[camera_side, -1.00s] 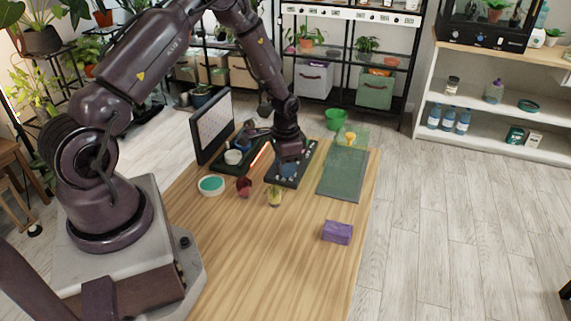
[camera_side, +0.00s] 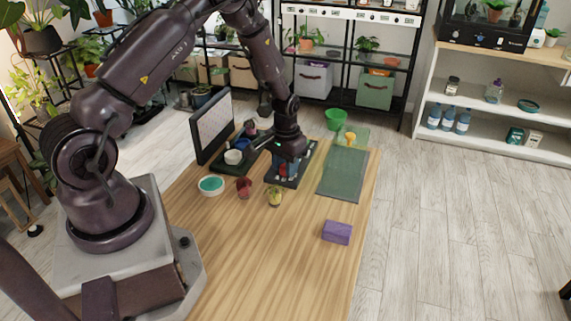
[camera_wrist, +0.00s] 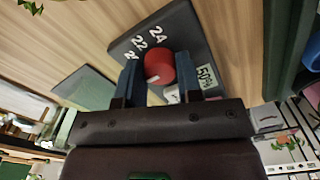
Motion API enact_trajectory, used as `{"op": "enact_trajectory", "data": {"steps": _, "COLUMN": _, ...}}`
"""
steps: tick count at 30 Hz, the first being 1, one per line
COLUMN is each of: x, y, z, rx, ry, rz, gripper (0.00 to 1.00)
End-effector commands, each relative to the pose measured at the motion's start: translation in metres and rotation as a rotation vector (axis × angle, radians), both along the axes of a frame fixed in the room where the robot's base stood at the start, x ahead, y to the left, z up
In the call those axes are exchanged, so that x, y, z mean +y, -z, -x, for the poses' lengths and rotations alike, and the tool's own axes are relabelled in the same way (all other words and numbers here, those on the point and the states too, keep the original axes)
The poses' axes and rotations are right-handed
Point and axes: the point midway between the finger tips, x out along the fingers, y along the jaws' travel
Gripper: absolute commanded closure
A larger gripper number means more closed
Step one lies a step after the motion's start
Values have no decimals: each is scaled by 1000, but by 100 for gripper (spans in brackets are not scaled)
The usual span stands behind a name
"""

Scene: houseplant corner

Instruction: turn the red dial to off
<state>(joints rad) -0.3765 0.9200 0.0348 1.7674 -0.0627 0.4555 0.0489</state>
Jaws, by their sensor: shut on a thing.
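A round red dial (camera_wrist: 159,68) sits on a dark control panel (camera_wrist: 188,22) with white numbers such as 24 and 22 and a pale 50% label. In the wrist view my gripper (camera_wrist: 159,61) has one blue finger on each side of the dial and is shut on it. In the side view my gripper (camera_side: 289,170) points down at the dark panel (camera_side: 309,158) on the wooden table; the dial is hidden there. No off mark can be read, and my fingers and palm cover part of the panel.
A dark tray with a white cup (camera_side: 233,157) lies left of the panel, before an upright board (camera_side: 212,125). A green mat (camera_side: 342,178) lies right. The front table is clear.

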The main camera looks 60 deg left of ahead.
Motion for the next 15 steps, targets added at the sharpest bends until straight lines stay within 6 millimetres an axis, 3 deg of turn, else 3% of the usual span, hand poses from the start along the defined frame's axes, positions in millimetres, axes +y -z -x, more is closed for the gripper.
{"op": "enact_trajectory", "data": {"steps": 10, "x": 0, "y": -1, "z": 0, "rx": 0, "ry": -6, "rz": 1, "gripper": 90}}
{"op": "enact_trajectory", "data": {"steps": 11, "x": 0, "y": -1, "z": 0, "rx": 0, "ry": -5, "rz": 1, "gripper": 65}}
{"op": "enact_trajectory", "data": {"steps": 12, "x": 0, "y": -1, "z": 0, "rx": 0, "ry": -5, "rz": 1, "gripper": 56}}
{"op": "enact_trajectory", "data": {"steps": 15, "x": 0, "y": -1, "z": 0, "rx": 0, "ry": -4, "rz": 1, "gripper": 56}}
